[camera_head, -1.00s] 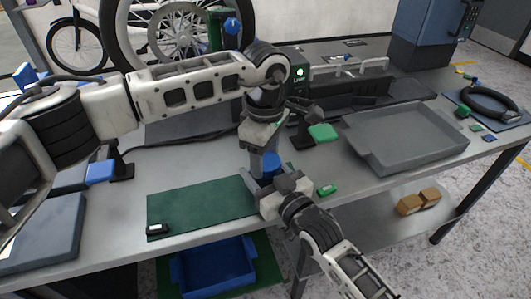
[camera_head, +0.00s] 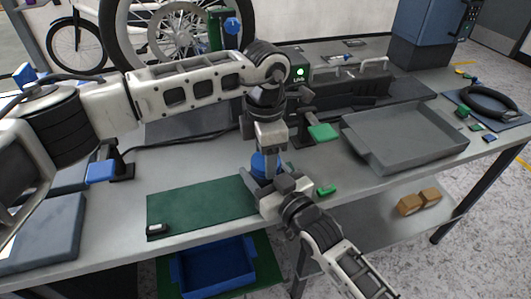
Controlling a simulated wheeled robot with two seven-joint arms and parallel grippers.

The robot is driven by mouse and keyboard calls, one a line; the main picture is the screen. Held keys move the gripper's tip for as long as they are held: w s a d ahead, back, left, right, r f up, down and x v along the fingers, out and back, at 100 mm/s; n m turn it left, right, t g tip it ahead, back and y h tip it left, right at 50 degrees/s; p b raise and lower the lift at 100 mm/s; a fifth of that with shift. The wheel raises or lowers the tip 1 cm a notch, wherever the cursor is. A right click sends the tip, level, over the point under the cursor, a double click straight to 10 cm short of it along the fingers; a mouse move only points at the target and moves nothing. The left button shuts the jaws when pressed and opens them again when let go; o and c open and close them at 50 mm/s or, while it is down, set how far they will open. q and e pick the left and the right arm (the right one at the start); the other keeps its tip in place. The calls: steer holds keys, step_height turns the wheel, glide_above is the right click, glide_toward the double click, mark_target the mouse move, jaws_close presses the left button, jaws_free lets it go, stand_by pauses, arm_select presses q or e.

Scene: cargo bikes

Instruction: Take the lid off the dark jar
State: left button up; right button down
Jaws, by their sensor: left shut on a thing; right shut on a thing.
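The blue lid (camera_head: 261,165) shows between my two grippers, over the front edge area of the grey bench. My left gripper (camera_head: 268,151) points down from above and is shut on the lid. My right gripper (camera_head: 264,184) comes in from the lower right, just below the lid, and is shut on the dark jar. The jar's body is almost wholly hidden by the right gripper's fingers. The lid is directly above the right gripper; I cannot tell whether it still touches the jar.
A grey tray (camera_head: 410,140) stands on the right. A small green part (camera_head: 326,190) lies beside the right gripper. A blue bin (camera_head: 215,268) is below the bench.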

arm_select(q)
steer(key=shift+r, duration=0.2)
steer(key=shift+r, duration=0.9)
steer(key=shift+r, duration=0.15)
steer(key=shift+r, duration=1.9)
arm_select(e)
steer(key=shift+c, duration=1.6)
jaws_free()
